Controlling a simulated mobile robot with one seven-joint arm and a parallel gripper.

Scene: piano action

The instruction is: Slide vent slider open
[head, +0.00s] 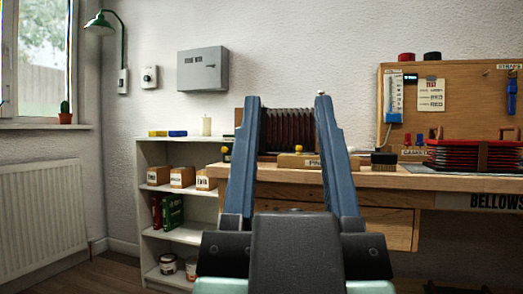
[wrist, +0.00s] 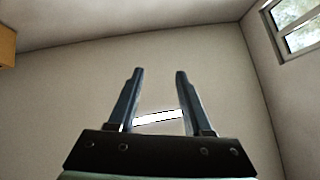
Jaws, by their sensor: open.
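My gripper (head: 284,98) stands in the middle of the head view, its two blue fingers wide apart and nothing between them. It also shows in the wrist view (wrist: 159,72), facing bare wall and ceiling. Behind the fingers, dark red pleated bellows (head: 287,131) sit on the workbench. A wooden block with a partly hidden label (head: 316,161) and a small yellow knob (head: 298,149) are in front of the bellows. I cannot tell for certain which part is the vent slider. My fingers hide parts of the bellows' sides and the bench.
A grey wall box (head: 203,69) hangs above. Floor shows at lower left.

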